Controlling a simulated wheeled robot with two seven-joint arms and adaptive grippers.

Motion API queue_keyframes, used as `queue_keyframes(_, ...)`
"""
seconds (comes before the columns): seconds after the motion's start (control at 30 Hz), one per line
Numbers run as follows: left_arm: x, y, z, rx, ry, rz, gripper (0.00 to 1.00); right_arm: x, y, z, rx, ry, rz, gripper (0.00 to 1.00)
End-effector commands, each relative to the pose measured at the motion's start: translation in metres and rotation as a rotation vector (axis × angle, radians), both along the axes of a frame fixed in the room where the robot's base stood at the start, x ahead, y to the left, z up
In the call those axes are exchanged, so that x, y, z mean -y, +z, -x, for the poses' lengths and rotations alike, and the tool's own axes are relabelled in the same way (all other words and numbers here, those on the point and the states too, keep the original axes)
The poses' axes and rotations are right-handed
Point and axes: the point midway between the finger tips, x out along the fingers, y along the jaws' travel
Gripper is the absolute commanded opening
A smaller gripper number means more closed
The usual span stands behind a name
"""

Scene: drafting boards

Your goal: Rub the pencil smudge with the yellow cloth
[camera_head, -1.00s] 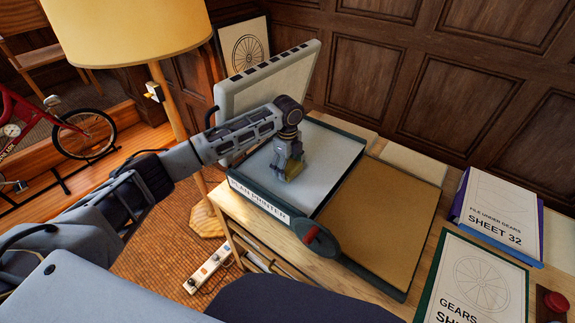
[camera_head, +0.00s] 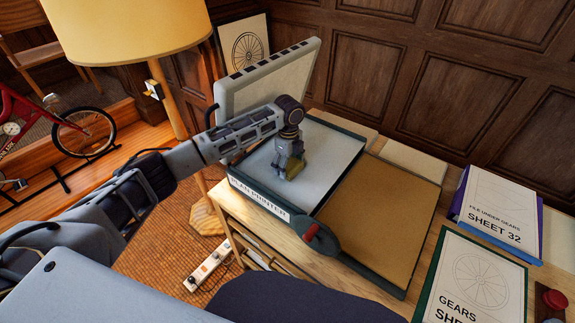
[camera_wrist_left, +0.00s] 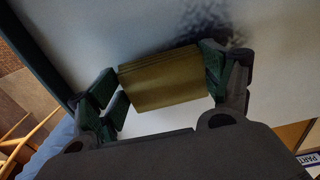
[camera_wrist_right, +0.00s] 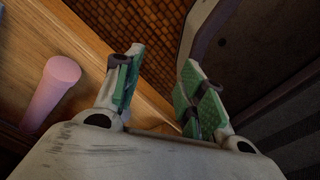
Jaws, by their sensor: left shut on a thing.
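The yellow cloth (camera_wrist_left: 165,80) is a folded olive-yellow pad between the fingers of my left gripper (camera_wrist_left: 160,85). In the head view, my left gripper (camera_head: 290,165) is shut on the cloth (camera_head: 294,171), low over the pale glass of the plan printer (camera_head: 325,160). I cannot tell whether the cloth touches the glass. The pencil smudge (camera_wrist_left: 205,22) shows in the left wrist view as a dark speckled patch just beyond the cloth and right finger. In the head view my arm and gripper hide it. My right gripper (camera_wrist_right: 158,85) is open and empty, in its own wrist view only.
The printer's raised lid (camera_head: 275,75) stands behind my left gripper. Sheet 32 (camera_head: 497,215) and a gears sheet (camera_head: 472,285) lie at right. A lamp (camera_head: 125,30) stands left. A pink cylinder (camera_wrist_right: 52,88) is near my right gripper.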

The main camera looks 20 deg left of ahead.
Motion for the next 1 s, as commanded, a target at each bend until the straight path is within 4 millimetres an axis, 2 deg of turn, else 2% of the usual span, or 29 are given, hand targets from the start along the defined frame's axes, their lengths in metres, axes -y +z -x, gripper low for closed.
queue_keyframes(0.23,0.005,0.001,-0.013,0.001,0.0,0.0,0.61,0.001,0.0,0.008,-0.008,0.001,0.001,0.4)
queue_keyframes(0.57,0.01,0.0,-0.029,0.0,0.001,0.0,0.61,-0.013,-0.003,0.023,-0.024,-0.004,-0.013,0.4)
queue_keyframes(0.77,0.011,0.001,-0.032,0.0,0.0,-0.001,0.61,-0.017,-0.003,0.02,-0.021,-0.006,-0.017,0.4)
queue_keyframes(1.0,0.011,0.001,-0.032,0.0,0.0,-0.001,0.61,-0.01,-0.002,0.007,-0.007,-0.003,-0.011,0.4)
